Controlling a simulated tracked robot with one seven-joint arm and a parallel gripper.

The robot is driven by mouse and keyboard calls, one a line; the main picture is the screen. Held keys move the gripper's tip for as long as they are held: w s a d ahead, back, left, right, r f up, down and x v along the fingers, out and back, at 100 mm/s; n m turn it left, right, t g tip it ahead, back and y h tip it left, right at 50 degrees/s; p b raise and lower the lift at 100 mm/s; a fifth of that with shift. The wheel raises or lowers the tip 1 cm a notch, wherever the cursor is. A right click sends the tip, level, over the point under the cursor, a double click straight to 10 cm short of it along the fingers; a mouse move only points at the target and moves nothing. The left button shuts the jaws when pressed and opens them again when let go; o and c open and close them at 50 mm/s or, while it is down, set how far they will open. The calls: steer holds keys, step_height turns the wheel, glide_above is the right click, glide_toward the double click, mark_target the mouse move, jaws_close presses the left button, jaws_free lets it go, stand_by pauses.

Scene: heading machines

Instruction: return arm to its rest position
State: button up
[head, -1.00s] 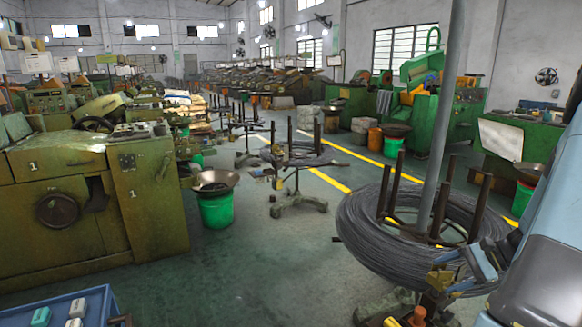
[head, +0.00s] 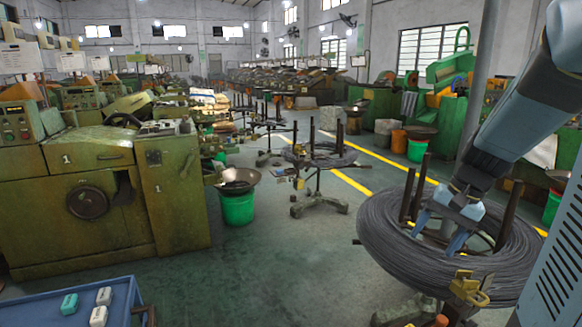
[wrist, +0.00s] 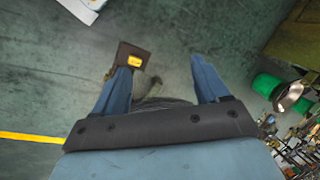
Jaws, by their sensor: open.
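My arm (head: 520,110) is blue-grey and reaches in from the right side of the head view, bent downward. My gripper (head: 440,236) points down in front of the wire coil on its stand, and its two blue fingers are spread with nothing between them. In the wrist view my gripper (wrist: 162,64) also shows two fingers apart, with floor behind them. Whether the fingers touch the coil cannot be told.
A large grey wire coil (head: 385,243) with dark upright posts stands close at the right, near a grey pillar (head: 484,70). A green machine (head: 110,200) stands left. A blue cart (head: 125,300) holds small blocks. A green bucket (head: 237,208) stands mid-left. The middle floor is open.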

steer(key=s+a+r+n+t+h, duration=0.3)
steer(key=s+a+r+n, duration=0.3)
steer(key=s+a+r, duration=0.2)
steer(key=s+r+t, duration=0.1)
steer(key=s+r, duration=0.1)
steer(key=s, duration=0.1)
steer(key=shift+t+h, duration=0.3)
steer(key=shift+t, duration=0.1)
